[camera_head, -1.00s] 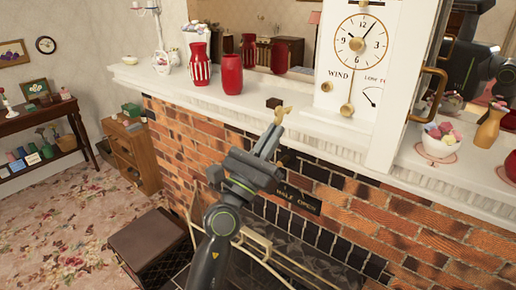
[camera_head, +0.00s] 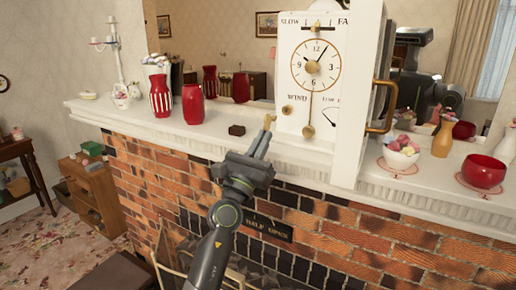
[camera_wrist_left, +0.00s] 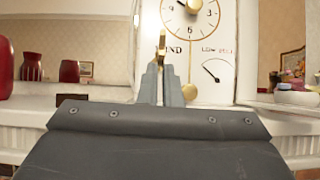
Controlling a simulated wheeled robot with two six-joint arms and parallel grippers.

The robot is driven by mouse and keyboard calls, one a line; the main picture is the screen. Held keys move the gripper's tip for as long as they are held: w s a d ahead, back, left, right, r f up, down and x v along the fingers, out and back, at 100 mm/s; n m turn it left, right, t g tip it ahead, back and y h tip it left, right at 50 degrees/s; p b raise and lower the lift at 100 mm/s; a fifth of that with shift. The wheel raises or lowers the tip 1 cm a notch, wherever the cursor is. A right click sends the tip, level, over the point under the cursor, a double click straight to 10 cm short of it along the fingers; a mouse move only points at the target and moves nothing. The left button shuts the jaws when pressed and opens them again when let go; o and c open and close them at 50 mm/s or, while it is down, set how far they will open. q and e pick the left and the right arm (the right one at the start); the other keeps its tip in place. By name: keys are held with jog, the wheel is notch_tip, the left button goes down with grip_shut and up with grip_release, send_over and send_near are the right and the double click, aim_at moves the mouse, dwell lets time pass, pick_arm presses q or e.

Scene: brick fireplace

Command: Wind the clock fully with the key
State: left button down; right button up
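The white clock (camera_head: 296,79) stands on the mantel, with a round dial (camera_head: 316,66), a brass pendulum bob (camera_head: 308,131) and a small brass winding fitting (camera_head: 288,110) under the word WIND. My left gripper (camera_head: 263,144) is shut on a brass key (camera_head: 268,122), which points up from the fingertips. The key is in front of the mantel, just left of and below the winding fitting in the head view. In the left wrist view the key (camera_wrist_left: 162,44) overlaps the clock's left side by the WIND lettering and the fitting is not visible. My right gripper is out of view.
A small dark block (camera_head: 237,130) and red vases (camera_head: 193,104) sit on the mantel (camera_head: 130,112) left of the clock. A brass handle (camera_head: 388,104) sticks out at the clock's right side. A bowl of colored balls (camera_head: 400,155) and a red bowl (camera_head: 483,172) stand farther right.

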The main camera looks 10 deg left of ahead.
pick_arm(q)
jog(key=w, duration=0.1)
jog(key=w+d+b, duration=0.1)
jog(key=w+b, duration=0.1)
jog(key=w, duration=0.1)
jog(key=shift+w+d, duration=0.1)
jog(key=shift+d, duration=0.2)
dwell(1.5)
jog(key=shift+w+d+b, duration=0.2)
jog(key=shift+w+b, duration=0.4)
jog(key=shift+b, duration=0.05)
jog(key=shift+w+d+b, duration=0.2)
jog(key=shift+w+b, duration=0.4)
jog(key=shift+s+r, duration=0.1)
dwell(0.4)
jog(key=shift+s+a+n+p, duration=0.1)
jog(key=shift+s+n+p, duration=0.2)
jog(key=shift+p, duration=0.3)
jog(key=shift+s+a+p, duration=0.25)
jog(key=shift+s+p, duration=0.25)
jog(key=shift+s, duration=0.1)
dwell(0.6)
